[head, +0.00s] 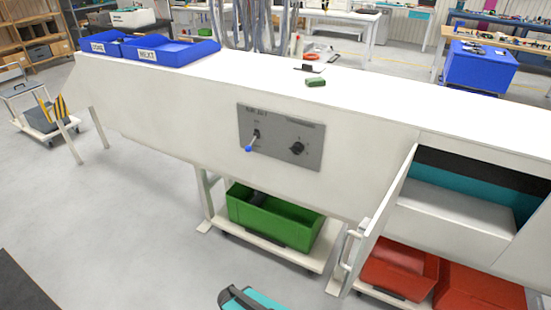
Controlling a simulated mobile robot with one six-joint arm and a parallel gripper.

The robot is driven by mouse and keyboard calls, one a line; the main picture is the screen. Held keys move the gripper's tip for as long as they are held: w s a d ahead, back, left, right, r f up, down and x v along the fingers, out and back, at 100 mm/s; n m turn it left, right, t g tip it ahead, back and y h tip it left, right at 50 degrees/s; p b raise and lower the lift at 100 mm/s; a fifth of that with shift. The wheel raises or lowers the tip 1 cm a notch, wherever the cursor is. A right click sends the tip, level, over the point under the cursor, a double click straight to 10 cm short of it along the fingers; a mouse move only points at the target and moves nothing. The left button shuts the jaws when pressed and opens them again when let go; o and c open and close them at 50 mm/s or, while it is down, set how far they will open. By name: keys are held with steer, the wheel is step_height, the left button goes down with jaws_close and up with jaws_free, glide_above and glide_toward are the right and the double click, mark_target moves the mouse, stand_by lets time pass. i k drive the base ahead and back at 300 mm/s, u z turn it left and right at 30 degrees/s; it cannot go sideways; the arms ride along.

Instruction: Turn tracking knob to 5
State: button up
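A grey control panel (281,136) is set in the slanted white front of the bench. On its right half is a round black knob (297,148), which looks like the tracking knob. Its label and scale marks are too small to read, so I cannot tell its setting. Nothing touches the knob.
A white door (384,212) with a handle stands open to the panel's right, jutting forward. A green bin (275,217) on a wheeled base is below the panel, and red bins (400,269) are at lower right. Blue trays (170,52) sit on the bench top.

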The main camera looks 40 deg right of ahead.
mark_target(297, 147)
steer(key=u, duration=0.5)
steer(key=k, duration=1.4)
steer(key=u, duration=0.25)
steer(key=i, duration=1)
steer(key=u, duration=0.1)
